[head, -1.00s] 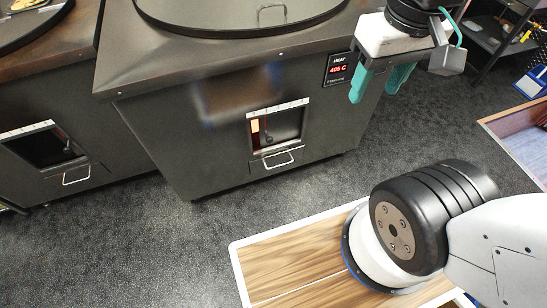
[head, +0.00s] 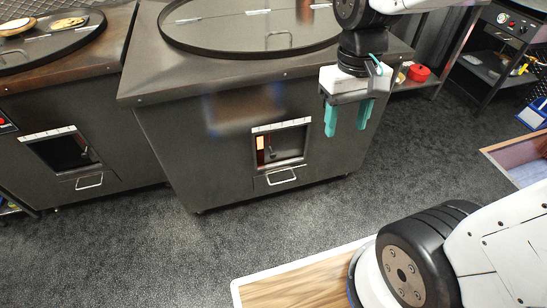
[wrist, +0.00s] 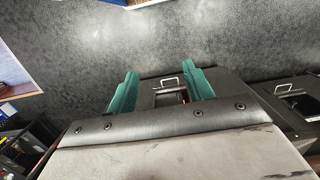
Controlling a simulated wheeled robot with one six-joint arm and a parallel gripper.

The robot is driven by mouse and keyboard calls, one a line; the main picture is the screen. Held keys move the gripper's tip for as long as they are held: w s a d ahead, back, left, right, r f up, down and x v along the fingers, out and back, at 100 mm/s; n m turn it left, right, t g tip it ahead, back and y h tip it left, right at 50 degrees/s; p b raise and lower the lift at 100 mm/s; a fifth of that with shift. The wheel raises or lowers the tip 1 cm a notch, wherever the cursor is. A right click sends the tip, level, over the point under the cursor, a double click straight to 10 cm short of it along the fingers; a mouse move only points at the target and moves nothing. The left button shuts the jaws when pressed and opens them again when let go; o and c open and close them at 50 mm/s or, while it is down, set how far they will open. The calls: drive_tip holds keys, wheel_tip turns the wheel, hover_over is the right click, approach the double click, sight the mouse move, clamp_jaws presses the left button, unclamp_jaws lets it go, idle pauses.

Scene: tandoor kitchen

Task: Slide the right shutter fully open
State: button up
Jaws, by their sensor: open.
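The right tandoor (head: 230,135) has a framed front opening in the head view. Its shutter (head: 288,145) looks like a dark panel with a small knob at its left side. A narrow orange strip shows at the left of the opening, so the shutter seems to cover most of it. My gripper (head: 347,127) is open and empty, fingers pointing down, to the right of the opening and apart from it. In the wrist view, the drawer handle (wrist: 168,82) and part of the opening (wrist: 184,95) show between the teal fingers; the shutter is too small to make out there.
A second tandoor (head: 60,100) with its own opening (head: 64,150) stands at the left. A drawer handle (head: 281,177) lies below the right opening. A wooden board (head: 290,285) with a white edge is in front. Dark floor (head: 200,250) between is clear. Shelves stand at the right.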

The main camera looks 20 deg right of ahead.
drive_tip(key=w+a+f+t, duration=0.1)
drive_tip(key=w+f, duration=0.9)
drive_tip(key=f, duration=0.4)
drive_tip(key=w+a+f, duration=0.1)
drive_tip(key=w+f, duration=0.9)
drive_tip(key=f, duration=0.3)
drive_tip(key=t, duration=1.3)
approach(274, 156)
wheel_tip(274, 156, down, 10)
drive_tip(key=w+r+t, duration=0.1)
drive_tip(key=w, duration=0.2)
drive_tip(key=w+r+t, duration=0.2)
drive_tip(key=w, duration=0.1)
drive_tip(key=w+r+t, duration=0.2)
drive_tip(key=w, duration=0.1)
drive_tip(key=shift+w+a+r, duration=0.1)
drive_tip(key=shift+w+r, duration=0.1)
drive_tip(key=shift+w, duration=0.2)
